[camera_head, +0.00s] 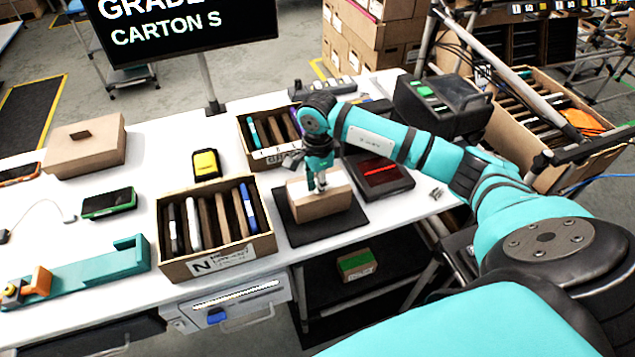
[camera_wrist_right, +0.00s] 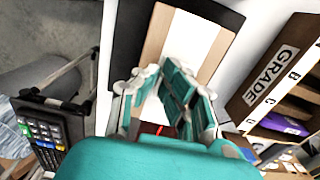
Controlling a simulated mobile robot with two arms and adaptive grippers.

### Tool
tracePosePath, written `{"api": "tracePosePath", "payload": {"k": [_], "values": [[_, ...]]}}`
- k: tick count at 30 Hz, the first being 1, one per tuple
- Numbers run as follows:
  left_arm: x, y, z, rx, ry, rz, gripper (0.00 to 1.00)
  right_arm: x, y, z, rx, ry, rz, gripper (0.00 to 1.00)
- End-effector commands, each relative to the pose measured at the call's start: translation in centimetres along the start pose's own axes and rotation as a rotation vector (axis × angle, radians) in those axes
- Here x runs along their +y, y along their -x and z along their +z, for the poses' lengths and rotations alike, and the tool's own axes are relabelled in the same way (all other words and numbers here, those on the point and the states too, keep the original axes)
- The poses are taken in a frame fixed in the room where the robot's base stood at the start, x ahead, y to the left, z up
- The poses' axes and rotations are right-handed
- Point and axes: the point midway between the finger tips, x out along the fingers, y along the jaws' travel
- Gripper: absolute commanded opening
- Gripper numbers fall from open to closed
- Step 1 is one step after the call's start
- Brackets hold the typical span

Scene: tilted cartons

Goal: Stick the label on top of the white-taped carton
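The white-taped carton (camera_head: 318,204) is a small brown box on a black mat at the front of the table. In the right wrist view, the carton (camera_wrist_right: 157,32) shows a broad white strip (camera_wrist_right: 190,42) along its top. My right gripper (camera_head: 317,187) points down at the carton's top, very close to it; I cannot tell whether it touches. Its teal fingers (camera_wrist_right: 160,72) stand a little apart, with white and brown showing between them. I cannot make out a separate label in or under the fingers. My left gripper is out of view.
An open box of upright items (camera_head: 222,262) stands left of the mat, and another (camera_head: 267,157) behind it. A black device with a red display (camera_head: 381,177) lies right of the carton. A closed carton (camera_head: 86,150) sits farther left.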

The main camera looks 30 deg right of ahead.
Motion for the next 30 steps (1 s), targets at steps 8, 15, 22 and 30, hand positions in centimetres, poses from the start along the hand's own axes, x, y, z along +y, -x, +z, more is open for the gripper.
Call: {"api": "tracePosePath", "payload": {"k": [8,15,22,30], "values": [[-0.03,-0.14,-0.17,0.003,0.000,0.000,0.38,0.01,-0.14,0.00,0.000,0.000,0.000,0.00],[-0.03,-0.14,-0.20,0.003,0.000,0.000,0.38,0.03,-0.16,0.01,0.000,0.000,0.001,0.08],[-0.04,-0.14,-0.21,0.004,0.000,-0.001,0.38,0.01,-0.16,0.01,0.000,0.000,0.000,0.33],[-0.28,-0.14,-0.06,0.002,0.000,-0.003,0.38,-0.02,0.05,0.00,0.000,0.000,-0.001,0.33]]}}
